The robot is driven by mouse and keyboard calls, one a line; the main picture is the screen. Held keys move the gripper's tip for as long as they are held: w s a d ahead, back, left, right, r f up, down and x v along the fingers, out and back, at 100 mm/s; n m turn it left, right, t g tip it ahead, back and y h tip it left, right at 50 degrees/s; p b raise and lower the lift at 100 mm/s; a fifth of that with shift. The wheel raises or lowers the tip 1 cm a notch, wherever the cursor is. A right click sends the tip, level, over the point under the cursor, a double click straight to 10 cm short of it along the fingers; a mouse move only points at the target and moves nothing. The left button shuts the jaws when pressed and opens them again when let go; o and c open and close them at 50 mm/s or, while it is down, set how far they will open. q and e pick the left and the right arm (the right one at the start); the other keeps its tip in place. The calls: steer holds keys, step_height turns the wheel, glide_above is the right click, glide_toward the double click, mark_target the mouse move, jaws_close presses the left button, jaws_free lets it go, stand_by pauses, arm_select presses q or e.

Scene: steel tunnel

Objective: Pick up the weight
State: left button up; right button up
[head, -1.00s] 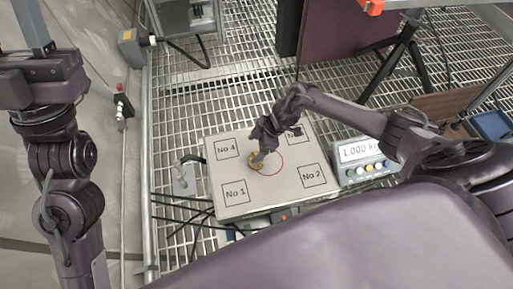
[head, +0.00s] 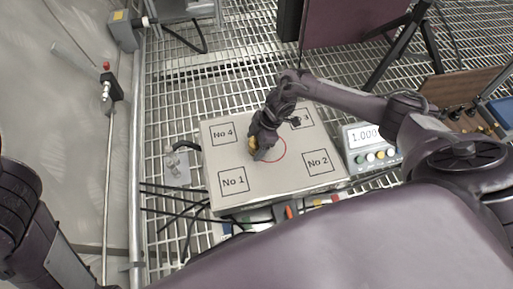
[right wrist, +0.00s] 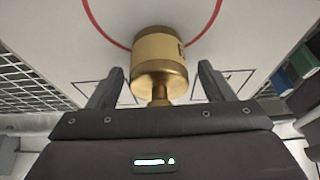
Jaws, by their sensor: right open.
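The brass weight (head: 252,144) stands on the pale scale plate (head: 226,163), at the left side of the red circle, partly hidden by my right gripper (head: 262,153). In the right wrist view the weight (right wrist: 160,58) is a gold cylinder with a narrow neck and knob pointing towards my gripper. My right gripper (right wrist: 160,84) is open, with one finger on each side of the neck and visible gaps between. My left gripper is out of view; only part of my left arm shows at the lower left.
The plate carries marked squares, with No 1, No 2 and No 4 readable. A display box (head: 372,146) reading 1.000 stands right of the plate. A metal fitting (head: 177,165) with a cable sits to its left. Steel grating (head: 190,100) surrounds the plate.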

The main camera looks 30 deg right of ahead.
steer(key=shift+w+a+f, duration=0.1)
steer(key=shift+a+f, duration=0.05)
steer(key=shift+f, duration=0.25)
steer(key=shift+c, duration=0.2)
jaws_close()
steer(key=shift+r, duration=0.15)
